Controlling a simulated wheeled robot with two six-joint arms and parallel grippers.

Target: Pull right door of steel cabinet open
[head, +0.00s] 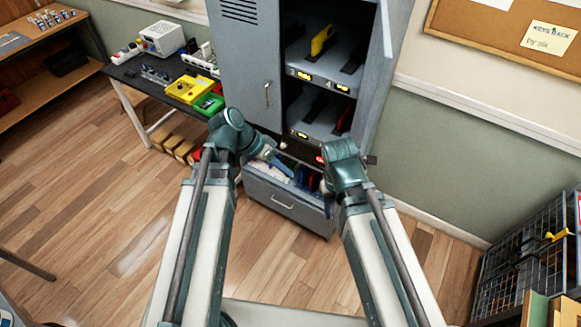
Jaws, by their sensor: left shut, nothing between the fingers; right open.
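The grey steel cabinet (252,62) stands ahead in the head view. Its right door (384,85) stands swung open to the right, seen nearly edge-on, and the shelves behind it show. The left door (246,45) is closed, with a handle on it. My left gripper (287,168) is shut and empty, low in front of the cabinet over the pulled-out drawer. My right gripper (327,184) is open, by the drawer's right side below the right door; my wrist hides much of it. I cannot tell whether it touches anything.
The pulled-out drawer (285,203) juts out below the doors with several items inside. A dark table (130,72) with yellow and green bins stands left. A wire crate (515,265) stands at the lower right. Wooden floor is clear at left.

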